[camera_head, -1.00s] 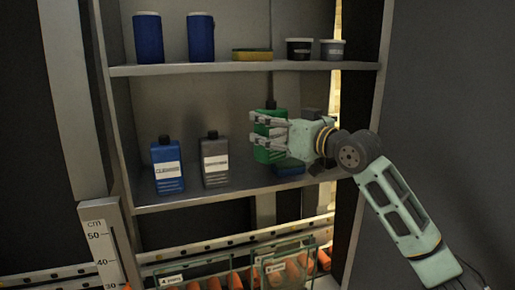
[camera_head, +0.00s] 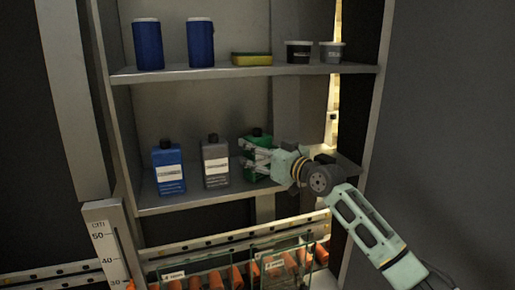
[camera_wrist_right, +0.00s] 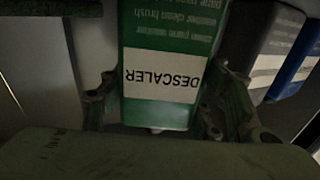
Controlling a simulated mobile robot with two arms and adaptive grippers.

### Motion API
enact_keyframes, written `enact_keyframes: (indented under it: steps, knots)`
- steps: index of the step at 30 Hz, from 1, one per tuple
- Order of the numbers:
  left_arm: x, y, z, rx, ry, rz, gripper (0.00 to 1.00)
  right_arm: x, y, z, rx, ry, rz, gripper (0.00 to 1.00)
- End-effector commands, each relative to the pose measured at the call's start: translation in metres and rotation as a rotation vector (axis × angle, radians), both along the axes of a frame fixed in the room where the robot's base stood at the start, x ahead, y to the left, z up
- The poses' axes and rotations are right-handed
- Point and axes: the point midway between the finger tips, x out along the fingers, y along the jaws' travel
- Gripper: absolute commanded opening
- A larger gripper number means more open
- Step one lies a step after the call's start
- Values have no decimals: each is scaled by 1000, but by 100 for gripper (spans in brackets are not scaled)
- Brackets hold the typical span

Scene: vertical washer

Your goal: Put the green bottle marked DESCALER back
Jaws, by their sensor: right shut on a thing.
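The green bottle (camera_head: 257,140) with a black cap stands upright at the middle shelf, to the right of the grey bottle. In the right wrist view its white label reads DESCALER, upside down, on the green bottle (camera_wrist_right: 165,75). My right gripper (camera_head: 252,158) is shut on it, with one finger on each side in the right wrist view (camera_wrist_right: 158,100). The gripper hides most of the bottle in the head view. I cannot tell whether its base touches the shelf. My left gripper is not in view.
The middle shelf (camera_head: 222,197) also holds a blue bottle (camera_head: 168,170) and the grey bottle (camera_head: 215,163). The upper shelf (camera_head: 190,73) carries two blue containers, a yellow sponge (camera_head: 252,59) and two small tubs. Boxes of orange items sit below.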

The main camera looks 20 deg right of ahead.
Motion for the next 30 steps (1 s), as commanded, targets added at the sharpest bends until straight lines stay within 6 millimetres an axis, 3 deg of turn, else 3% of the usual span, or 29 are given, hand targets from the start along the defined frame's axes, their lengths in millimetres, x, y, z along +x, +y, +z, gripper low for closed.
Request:
enact_keyframes:
  steps: [4, 5, 11, 23, 30]
  knots:
    - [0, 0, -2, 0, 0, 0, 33, 0, 0, 1, 2, -7, 0, 4]
    - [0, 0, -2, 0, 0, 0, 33, 0, 0, -2, 0, 0, 0, 59]
    - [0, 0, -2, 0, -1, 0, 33, 0, 0, -1, 0, 0, 0, 76]
    - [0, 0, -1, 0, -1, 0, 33, -1, -1, 0, 0, 1, 0, 77]
    - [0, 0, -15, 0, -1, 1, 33, -33, -16, -4, -5, -1, -1, 77]
